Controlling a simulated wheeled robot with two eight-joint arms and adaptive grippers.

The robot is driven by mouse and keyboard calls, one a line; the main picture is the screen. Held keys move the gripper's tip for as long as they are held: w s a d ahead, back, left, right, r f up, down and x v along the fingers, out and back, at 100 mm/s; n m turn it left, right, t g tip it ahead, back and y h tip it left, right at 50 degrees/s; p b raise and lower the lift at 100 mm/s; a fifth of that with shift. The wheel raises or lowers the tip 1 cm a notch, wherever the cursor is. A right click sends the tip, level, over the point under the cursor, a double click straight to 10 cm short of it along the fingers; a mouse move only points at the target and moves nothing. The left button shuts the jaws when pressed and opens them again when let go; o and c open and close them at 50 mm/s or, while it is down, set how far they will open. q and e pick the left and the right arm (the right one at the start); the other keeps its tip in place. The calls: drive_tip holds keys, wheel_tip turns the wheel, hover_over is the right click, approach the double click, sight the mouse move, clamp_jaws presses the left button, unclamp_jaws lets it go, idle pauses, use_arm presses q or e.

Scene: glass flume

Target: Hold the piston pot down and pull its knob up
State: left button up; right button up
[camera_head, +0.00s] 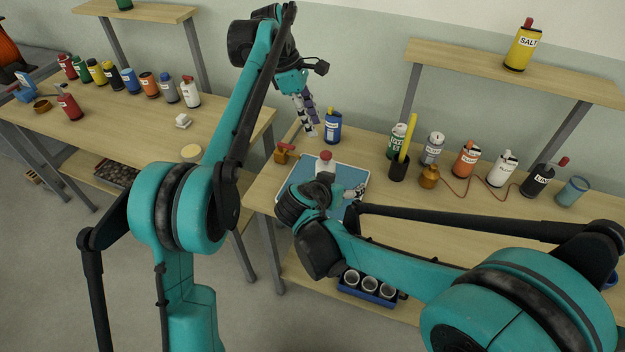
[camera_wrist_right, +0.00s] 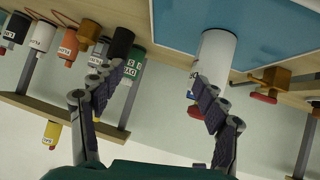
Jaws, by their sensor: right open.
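The piston pot (camera_head: 325,163) is white with a red knob on top. It stands upright on the blue mat (camera_head: 292,188), and its lower part is hidden by my right arm. In the right wrist view, which is upside down, the pot (camera_wrist_right: 216,52) hangs from the mat and a finger overlaps its knob end. My right gripper (camera_head: 357,190) is low over the mat beside the pot. It is open and empty, its fingertips (camera_wrist_right: 157,78) wide apart. My left gripper (camera_head: 312,132) points down above and behind the pot, apart from it; its finger gap is unclear.
A blue bottle (camera_head: 333,127) stands close to my left gripper. A brass valve with a red handle (camera_head: 282,155) is left of the pot. A black cup (camera_head: 398,171) with a yellow stick and several labelled bottles line the back right. A shelf (camera_head: 570,88) stands above.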

drive_tip(key=w+a+f+m+t, duration=0.1)
drive_tip(key=w+a+f+t, duration=0.1)
drive_tip(key=a, duration=0.6)
drive_tip(key=shift+h, duration=0.3)
drive_tip(key=x, duration=0.7)
drive_tip(key=shift+w+d+r, duration=0.15)
drive_tip(key=shift+w+d, duration=0.1)
drive_tip(key=shift+w, duration=0.2)
